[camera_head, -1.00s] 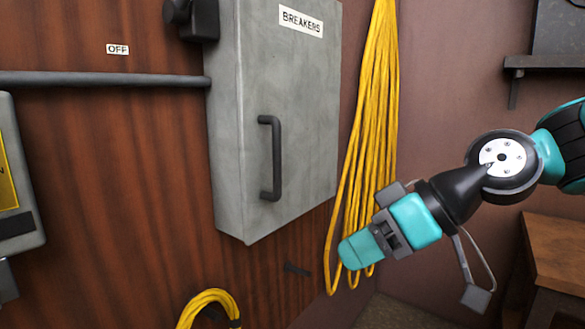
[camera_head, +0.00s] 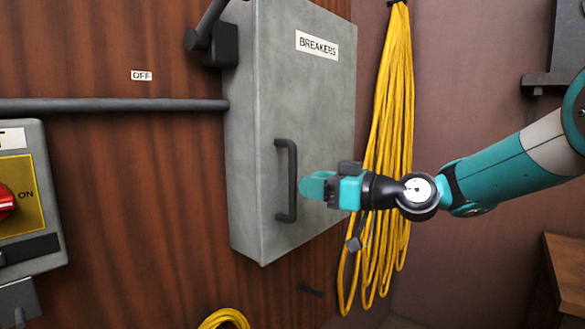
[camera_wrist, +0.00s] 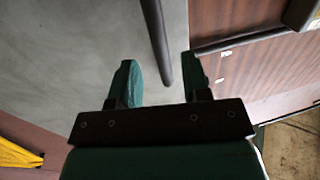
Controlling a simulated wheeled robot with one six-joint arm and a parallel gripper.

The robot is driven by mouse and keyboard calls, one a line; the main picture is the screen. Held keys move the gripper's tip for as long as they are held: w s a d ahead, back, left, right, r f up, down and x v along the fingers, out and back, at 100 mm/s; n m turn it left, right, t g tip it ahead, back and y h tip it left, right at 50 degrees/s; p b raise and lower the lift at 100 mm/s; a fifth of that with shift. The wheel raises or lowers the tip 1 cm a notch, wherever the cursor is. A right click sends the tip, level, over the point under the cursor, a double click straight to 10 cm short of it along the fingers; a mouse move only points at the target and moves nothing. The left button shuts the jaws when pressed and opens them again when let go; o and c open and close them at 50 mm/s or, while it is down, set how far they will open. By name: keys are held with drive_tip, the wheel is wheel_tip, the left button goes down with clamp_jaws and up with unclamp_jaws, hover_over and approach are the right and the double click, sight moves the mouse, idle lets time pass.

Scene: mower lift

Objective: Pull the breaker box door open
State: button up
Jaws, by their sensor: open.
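The grey breaker box (camera_head: 270,80) with its "BREAKERS" label hangs on the wood-panelled wall, and its door is shut. A dark vertical bar handle (camera_head: 281,165) stands on the door. My gripper (camera_head: 306,187) is just right of the handle at its lower half, with teal fingers pointing left. In the wrist view my gripper (camera_wrist: 162,85) is open and empty. The handle (camera_wrist: 158,40) reaches in from the top, and its end lies between the lines of the two fingers, nearer the right one. I cannot tell whether a finger touches it.
Yellow cable (camera_head: 390,110) hangs on the wall right of the box, behind my arm. A lever (camera_head: 207,28) sits at the box's upper left side, above a conduit (camera_head: 110,105). A switch box with a red knob (camera_head: 5,203) is at the left. A wooden table (camera_head: 565,270) stands lower right.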

sight(293, 213)
drive_tip(key=p+x, duration=0.1)
drive_tip(key=x, duration=0.4)
drive_tip(key=shift+a+p, duration=0.15)
drive_tip(key=shift+p, duration=0.25)
clamp_jaws()
